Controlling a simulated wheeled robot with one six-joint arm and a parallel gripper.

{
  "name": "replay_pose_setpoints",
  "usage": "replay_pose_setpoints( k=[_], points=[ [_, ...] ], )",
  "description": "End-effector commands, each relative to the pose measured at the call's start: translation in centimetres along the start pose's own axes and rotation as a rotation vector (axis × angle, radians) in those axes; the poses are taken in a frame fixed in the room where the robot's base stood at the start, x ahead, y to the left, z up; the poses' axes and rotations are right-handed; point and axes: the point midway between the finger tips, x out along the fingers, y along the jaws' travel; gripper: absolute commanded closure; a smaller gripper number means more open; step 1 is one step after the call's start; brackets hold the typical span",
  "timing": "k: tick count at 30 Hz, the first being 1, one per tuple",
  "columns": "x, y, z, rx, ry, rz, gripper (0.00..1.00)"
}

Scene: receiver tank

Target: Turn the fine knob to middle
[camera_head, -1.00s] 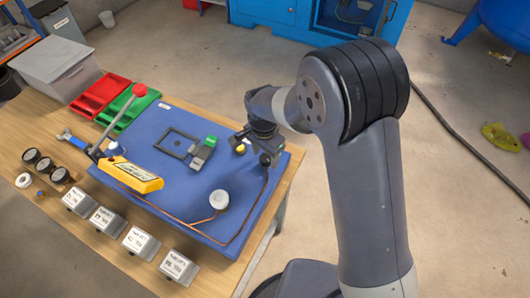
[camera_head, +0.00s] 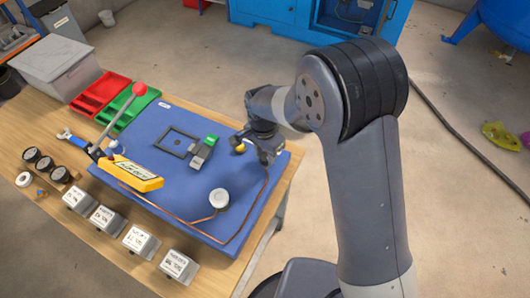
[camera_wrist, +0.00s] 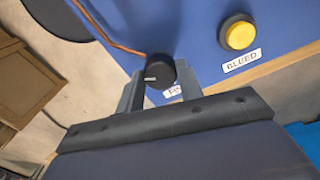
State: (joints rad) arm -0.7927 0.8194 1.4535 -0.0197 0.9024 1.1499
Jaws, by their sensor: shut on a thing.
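The fine knob (camera_wrist: 160,71) is a black round knob on the blue panel (camera_wrist: 190,25). It stands between the two fingers of my gripper (camera_wrist: 160,82) in the wrist view, and the gripper is shut on it. A short white mark on the knob points toward the left of the wrist view. The knob's label (camera_wrist: 173,91) is partly hidden by the right finger. In the head view my gripper (camera_head: 267,156) is at the right edge of the blue panel (camera_head: 190,200), and the knob there cannot be made out.
The yellow button (camera_wrist: 240,34) labelled BLEED sits on the panel beside my gripper. A copper pipe (camera_head: 240,225) runs along the panel. The yellow lever base (camera_head: 130,172), white round cap (camera_head: 219,198) and several labelled blocks (camera_head: 137,240) stand farther left.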

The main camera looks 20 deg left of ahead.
Motion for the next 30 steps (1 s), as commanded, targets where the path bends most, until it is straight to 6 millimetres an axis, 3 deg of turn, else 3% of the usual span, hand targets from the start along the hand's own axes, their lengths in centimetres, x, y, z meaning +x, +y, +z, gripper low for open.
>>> replay_pose_setpoints(
  k=[11, 30],
  points=[
    [0.13, -0.02, 0.01, -0.156, 0.007, -0.001, 0.88],
    [0.08, 0.10, 0.04, -0.749, 0.029, -0.001, 0.88]
  ],
)
